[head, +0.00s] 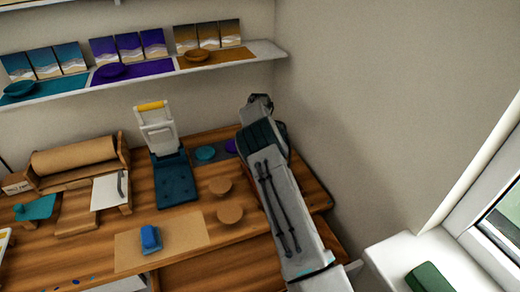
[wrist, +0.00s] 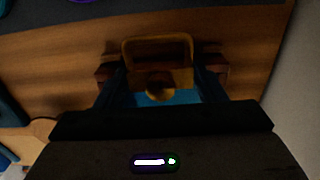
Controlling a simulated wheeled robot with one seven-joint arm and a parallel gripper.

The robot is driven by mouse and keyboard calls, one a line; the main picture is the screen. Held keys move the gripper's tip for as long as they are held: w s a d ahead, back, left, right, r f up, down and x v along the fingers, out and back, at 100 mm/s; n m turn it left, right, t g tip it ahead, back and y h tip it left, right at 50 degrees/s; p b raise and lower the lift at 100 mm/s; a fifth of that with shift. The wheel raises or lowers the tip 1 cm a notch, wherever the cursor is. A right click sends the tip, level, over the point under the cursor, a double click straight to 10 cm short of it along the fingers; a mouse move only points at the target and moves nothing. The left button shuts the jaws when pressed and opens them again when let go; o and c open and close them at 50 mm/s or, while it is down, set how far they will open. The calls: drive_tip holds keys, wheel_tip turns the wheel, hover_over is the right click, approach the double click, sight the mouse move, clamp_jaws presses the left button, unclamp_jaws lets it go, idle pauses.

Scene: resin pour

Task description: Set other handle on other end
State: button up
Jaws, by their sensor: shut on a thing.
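In the wrist view my gripper (wrist: 164,84) is shut on a golden-brown, loop-shaped handle (wrist: 158,40). The loop extends beyond the fingers above brown wood; I cannot tell whether it touches anything. A blue patch (wrist: 182,97) shows between the fingers, and dark reddish-brown blocks (wrist: 214,73) flank them. In the head view my arm stands over the table's right part and hides the fingertips and the held handle. I cannot make out for sure which piece has the other end.
A wall shelf (head: 262,52) runs above; a window stands right.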

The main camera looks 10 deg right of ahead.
drive_tip(key=shift+s+f, duration=0.3)
drive_tip(key=shift+f, duration=0.4)
drive_tip(key=o, duration=1.2)
drive_tip(key=shift+o, duration=0.3)
drive_tip(key=shift+d, duration=0.1)
drive_tip(key=shift+a, duration=0.25)
drive_tip(key=shift+w+d+r+p, duration=0.15)
drive_tip(key=shift+r+p, duration=0.95)
drive_tip(key=shift+r, duration=1)
drive_tip(key=shift+w+a+r+p, duration=0.15)
drive_tip(key=shift+r+p, duration=0.9)
drive_tip(key=shift+r, duration=1)
drive_tip(key=shift+d, duration=0.1)
